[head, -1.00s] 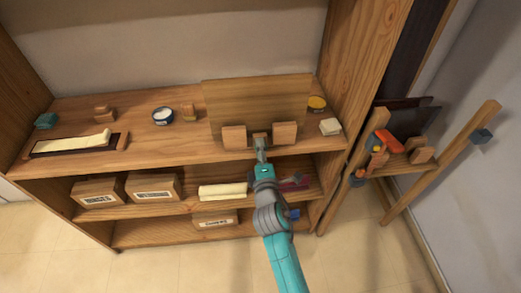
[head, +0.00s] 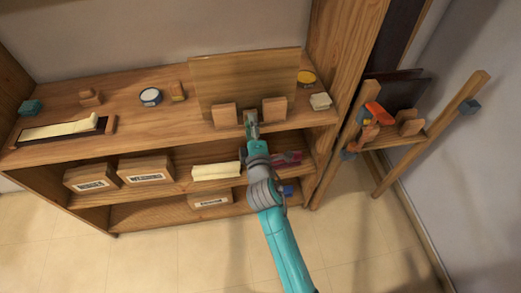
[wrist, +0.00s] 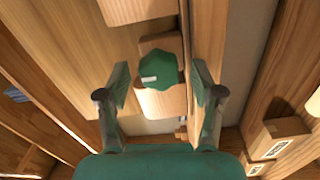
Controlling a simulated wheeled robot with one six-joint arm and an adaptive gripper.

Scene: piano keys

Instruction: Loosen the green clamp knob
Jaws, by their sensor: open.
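In the wrist view, the green clamp knob (wrist: 158,70) has a lobed rim and a small white mark on its face. It sits on a light wooden block (wrist: 162,102). My gripper (wrist: 162,82) is open, with one finger left and one right of the knob; gaps show on both sides and nothing is held. In the head view, my gripper (head: 251,120) is at the shelf's front edge, between two wooden blocks (head: 224,115) (head: 274,110) before an upright wooden board (head: 246,80). The gripper hides the knob there.
Cardboard boxes (head: 146,171) stand below. A wooden rack (head: 395,140) with orange-handled tools is at right. Floor in front is clear.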

